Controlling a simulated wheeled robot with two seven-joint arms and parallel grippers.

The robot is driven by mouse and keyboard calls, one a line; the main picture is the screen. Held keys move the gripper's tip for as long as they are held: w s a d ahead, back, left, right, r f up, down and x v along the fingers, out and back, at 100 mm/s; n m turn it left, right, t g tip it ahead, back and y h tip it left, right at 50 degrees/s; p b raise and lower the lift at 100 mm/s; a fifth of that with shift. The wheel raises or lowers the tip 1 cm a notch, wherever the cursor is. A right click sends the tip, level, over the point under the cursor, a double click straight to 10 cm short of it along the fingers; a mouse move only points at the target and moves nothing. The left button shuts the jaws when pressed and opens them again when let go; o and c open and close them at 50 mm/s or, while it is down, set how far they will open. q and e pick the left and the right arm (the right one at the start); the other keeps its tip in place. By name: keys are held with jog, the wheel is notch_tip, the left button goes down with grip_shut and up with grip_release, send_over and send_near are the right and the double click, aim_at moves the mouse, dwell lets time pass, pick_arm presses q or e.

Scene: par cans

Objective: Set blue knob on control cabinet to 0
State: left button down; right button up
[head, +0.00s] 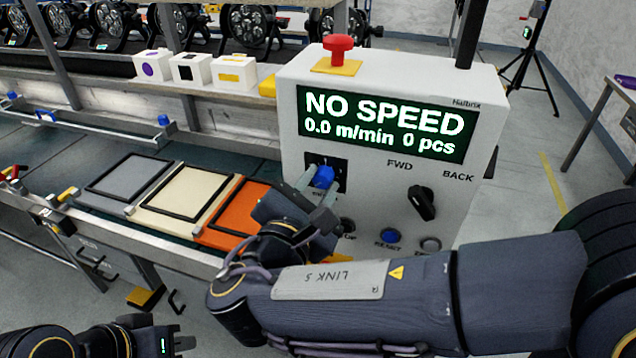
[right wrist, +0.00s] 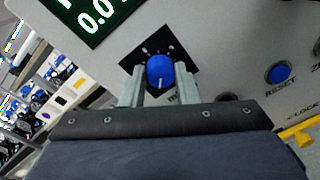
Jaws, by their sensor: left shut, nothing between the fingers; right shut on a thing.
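The control cabinet (head: 375,80) is a white box with a green-lit display (head: 385,122) reading "NO SPEED, 0.0 m/min 0 pcs". The blue knob (head: 324,177) sits on a black dial plate below the display's left part. In the right wrist view the blue knob (right wrist: 160,71) shows a pale pointer line. My right gripper (head: 318,184) is shut on the knob, one finger on each side; it also shows in the right wrist view (right wrist: 158,82). The scale digits are too small to read. My left gripper (head: 178,342) is shut and empty at the lower left, away from the cabinet.
A black FWD/BACK selector (head: 421,202), a blue RESET button (head: 389,236) and a red emergency button (head: 338,47) are on the cabinet. A conveyor with grey, cream and orange trays (head: 186,194) runs at left. Spotlights (head: 249,25) stand on the shelf behind.

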jog(key=shift+f, duration=0.1)
jog(key=o, duration=1)
jog(key=shift+c, duration=0.2)
jog(key=b+v, duration=0.1)
jog(key=v, duration=0.6)
jog(key=shift+s+a, duration=0.2)
jog(key=shift+s, duration=0.15)
jog(key=shift+s, duration=0.1)
